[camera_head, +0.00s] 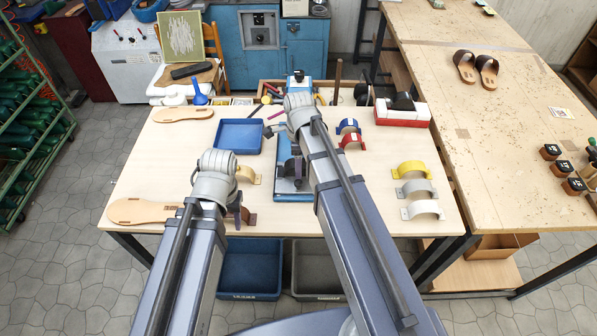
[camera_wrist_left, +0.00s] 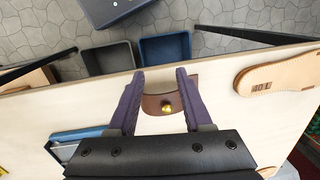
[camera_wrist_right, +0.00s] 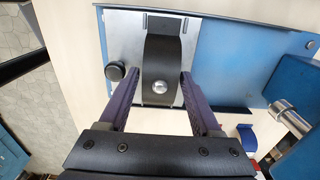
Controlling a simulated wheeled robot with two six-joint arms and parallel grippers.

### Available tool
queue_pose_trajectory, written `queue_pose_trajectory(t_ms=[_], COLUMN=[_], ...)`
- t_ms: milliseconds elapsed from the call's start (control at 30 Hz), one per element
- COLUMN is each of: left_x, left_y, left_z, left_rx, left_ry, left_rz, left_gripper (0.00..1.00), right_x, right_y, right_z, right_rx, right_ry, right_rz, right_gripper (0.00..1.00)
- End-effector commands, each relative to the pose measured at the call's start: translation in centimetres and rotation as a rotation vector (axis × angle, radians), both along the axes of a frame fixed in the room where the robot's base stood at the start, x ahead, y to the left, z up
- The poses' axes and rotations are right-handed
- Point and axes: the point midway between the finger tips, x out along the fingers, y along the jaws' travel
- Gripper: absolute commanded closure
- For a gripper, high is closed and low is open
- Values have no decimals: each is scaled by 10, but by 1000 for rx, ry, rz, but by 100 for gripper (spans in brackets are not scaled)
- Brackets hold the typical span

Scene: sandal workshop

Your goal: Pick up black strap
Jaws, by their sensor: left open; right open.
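The black strap (camera_wrist_right: 161,55) lies arched on a metal plate of the blue press (camera_wrist_right: 225,60), with a round silver stud on it. My right gripper (camera_wrist_right: 158,95) is open, its fingers on either side of the strap's near end in the right wrist view; I cannot tell if they touch it. In the head view the right gripper (camera_head: 277,130) shows partly behind its arm. My left gripper (camera_wrist_left: 160,75) is open around a brown strap (camera_wrist_left: 158,103) with a brass stud; contact cannot be told.
A blue tray (camera_head: 240,135) is left of the press. Yellow (camera_head: 409,169), grey (camera_head: 415,187) and white (camera_head: 422,208) straps stand at right; blue and red straps (camera_head: 350,140) are nearer the middle. A sandal sole (camera_head: 140,211) lies at front left.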

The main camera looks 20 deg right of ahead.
Motion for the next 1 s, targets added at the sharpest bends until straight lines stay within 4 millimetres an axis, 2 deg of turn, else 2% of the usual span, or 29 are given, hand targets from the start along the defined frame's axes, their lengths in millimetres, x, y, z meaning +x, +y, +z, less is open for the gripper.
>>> queue_pose_trajectory(t_ms=[133,700,1000], left_x=[0,0,0], left_y=[0,0,0], left_z=[1,1,2], left_rx=[0,0,0], left_ry=[0,0,0], left_rz=[0,0,0], left_gripper=[50,50,50], right_x=[0,0,0], right_y=[0,0,0], right_z=[1,1,2], right_rx=[0,0,0], right_ry=[0,0,0], right_rz=[0,0,0], right_gripper=[36,100,100])
